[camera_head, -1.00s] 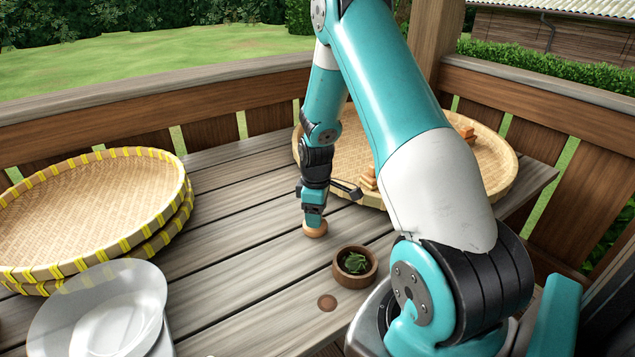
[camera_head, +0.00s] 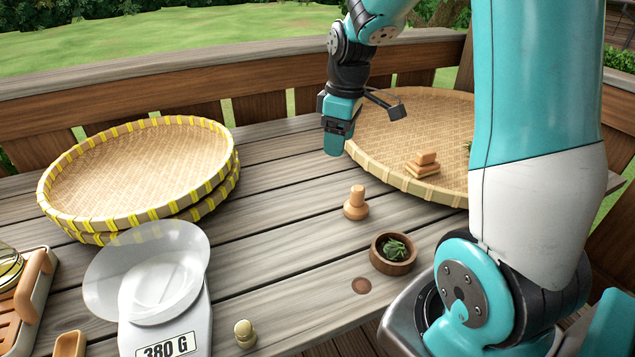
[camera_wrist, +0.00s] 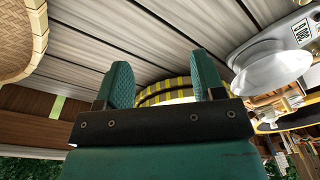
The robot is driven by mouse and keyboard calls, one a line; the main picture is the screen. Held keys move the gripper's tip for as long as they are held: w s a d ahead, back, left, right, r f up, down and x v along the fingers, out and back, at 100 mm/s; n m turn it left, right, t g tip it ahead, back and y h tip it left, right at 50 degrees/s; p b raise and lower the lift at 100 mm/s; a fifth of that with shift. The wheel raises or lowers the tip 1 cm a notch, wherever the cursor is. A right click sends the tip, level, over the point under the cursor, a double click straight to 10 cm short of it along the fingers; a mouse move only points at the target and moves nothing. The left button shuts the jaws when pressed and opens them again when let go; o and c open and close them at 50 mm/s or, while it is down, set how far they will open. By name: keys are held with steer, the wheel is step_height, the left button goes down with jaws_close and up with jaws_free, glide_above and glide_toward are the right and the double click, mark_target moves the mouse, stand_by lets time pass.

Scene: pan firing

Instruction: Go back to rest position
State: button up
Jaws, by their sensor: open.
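My gripper (camera_head: 338,140) hangs above the table in the head view, near the left edge of the right-hand basket, apart from it. In the wrist view my gripper (camera_wrist: 165,88) shows two green padded fingers, spread apart with nothing held between them. A small wooden stamp-like piece (camera_head: 356,204) stands upright on the table below and to the right of my gripper. My arm reaches up and out of the top of the head view.
A wooden bowl with green leaves (camera_head: 393,254) stands near the table's front edge. A woven basket (camera_head: 425,110) holds stacked wooden pieces (camera_head: 423,165). Stacked yellow-rimmed baskets (camera_head: 140,175) lie left. A scale reading 380 G (camera_head: 165,335) carries a clear dish (camera_head: 150,270).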

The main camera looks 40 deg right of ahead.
steer(key=s+a+r+y, duration=0.1)
steer(key=s+a+r, duration=0.15)
steer(key=a, duration=0.55)
steer(key=s+a+r+y, duration=0.1)
steer(key=s+a+r, duration=0.1)
steer(key=s+a, duration=0.35)
steer(key=s+a+r+y+p, duration=0.1)
steer(key=s+a+r, duration=0.3)
steer(key=s+a, duration=0.7)
steer(key=shift+a+n+g+y+p, duration=0.3)
steer(key=shift+n+p, duration=0.1)
steer(key=shift+p, duration=0.3)
